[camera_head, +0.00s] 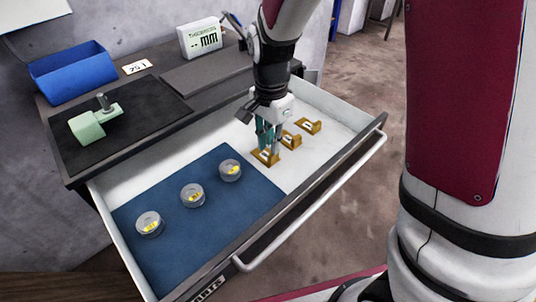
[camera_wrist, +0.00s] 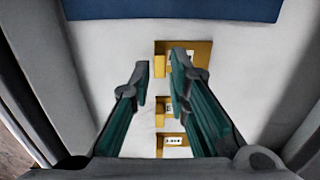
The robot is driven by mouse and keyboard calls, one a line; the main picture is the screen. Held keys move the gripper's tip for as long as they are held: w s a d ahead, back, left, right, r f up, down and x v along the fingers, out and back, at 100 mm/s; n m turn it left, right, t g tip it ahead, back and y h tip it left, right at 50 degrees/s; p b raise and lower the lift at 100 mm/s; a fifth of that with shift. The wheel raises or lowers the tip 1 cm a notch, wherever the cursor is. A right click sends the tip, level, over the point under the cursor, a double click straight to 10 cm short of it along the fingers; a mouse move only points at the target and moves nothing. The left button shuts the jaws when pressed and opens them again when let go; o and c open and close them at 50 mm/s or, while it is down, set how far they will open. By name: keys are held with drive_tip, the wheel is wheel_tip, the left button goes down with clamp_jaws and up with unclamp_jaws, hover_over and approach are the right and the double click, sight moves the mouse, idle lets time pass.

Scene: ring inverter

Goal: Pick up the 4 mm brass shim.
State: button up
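Three brass shims stand in a row on the white right part of the open drawer. The front one (camera_head: 266,158) is directly under my gripper (camera_head: 268,147); the middle one (camera_head: 293,141) and the back one (camera_head: 311,126) lie behind and to the right. Each has a small white label, too small to read, so I cannot tell which is 4 mm. In the wrist view my gripper (camera_wrist: 161,64) is open and empty. Its fingertips are either side of the upright tab of the topmost shim (camera_wrist: 160,66), which partly hides behind the right finger. I cannot tell whether they touch it.
The white drawer (camera_head: 340,105) has a blue mat (camera_head: 220,215) carrying several round clear-lidded tins (camera_head: 192,195). On the bench are a blue bin (camera_head: 72,72), a green gauge (camera_head: 90,125) on a black mat and a "mm" display (camera_head: 200,38). Drawer walls surround my gripper.

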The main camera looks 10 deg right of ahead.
sight(271, 155)
drive_tip(key=shift+d+f+b, duration=0.15)
drive_tip(key=shift+f+b, duration=0.4)
drive_tip(key=shift+f, duration=2.15)
drive_tip(key=shift+w, duration=0.1)
clamp_jaws()
